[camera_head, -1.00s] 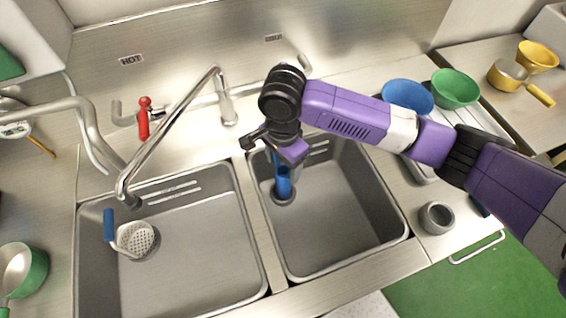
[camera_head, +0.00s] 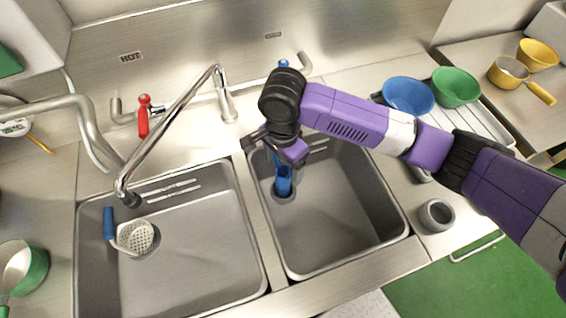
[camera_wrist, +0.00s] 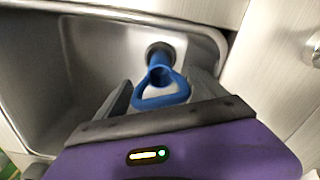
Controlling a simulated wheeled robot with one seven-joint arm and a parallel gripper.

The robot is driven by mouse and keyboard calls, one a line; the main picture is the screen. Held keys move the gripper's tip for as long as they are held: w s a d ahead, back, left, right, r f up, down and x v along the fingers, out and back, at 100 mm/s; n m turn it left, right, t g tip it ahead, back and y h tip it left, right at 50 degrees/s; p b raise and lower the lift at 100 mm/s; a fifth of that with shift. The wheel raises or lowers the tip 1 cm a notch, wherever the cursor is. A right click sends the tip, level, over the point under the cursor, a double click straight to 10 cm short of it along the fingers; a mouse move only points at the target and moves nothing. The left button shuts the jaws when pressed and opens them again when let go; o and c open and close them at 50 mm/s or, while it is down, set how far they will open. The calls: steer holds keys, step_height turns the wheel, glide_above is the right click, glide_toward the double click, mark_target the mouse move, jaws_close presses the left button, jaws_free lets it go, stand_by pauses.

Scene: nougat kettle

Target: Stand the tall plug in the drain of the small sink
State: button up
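The tall blue plug (camera_head: 284,182) stands about upright in the right, smaller sink (camera_head: 340,225), its lower end at the drain (camera_head: 284,199). In the wrist view, the plug's blue loop handle (camera_wrist: 162,100) is nearest me, and its shaft (camera_wrist: 160,62) runs down to the dark drain ring. My gripper (camera_head: 275,150) is above the plug, near the sink's back left. In the wrist view, the fingers of my gripper (camera_wrist: 160,88) are spread on either side of the handle, with gaps showing. How fully the plug is seated is hidden.
The left sink (camera_head: 205,250) holds a strainer (camera_head: 136,238) with a blue handle. A faucet (camera_head: 170,135) arches over it. A grey cup (camera_head: 436,215) stands right of the small sink. Blue (camera_head: 408,95) and green (camera_head: 455,87) bowls are behind my arm.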

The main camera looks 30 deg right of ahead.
steer(key=shift+o, duration=0.4)
step_height(320, 180, up, 8)
steer(key=shift+f, duration=0.1)
stand_by(0.9)
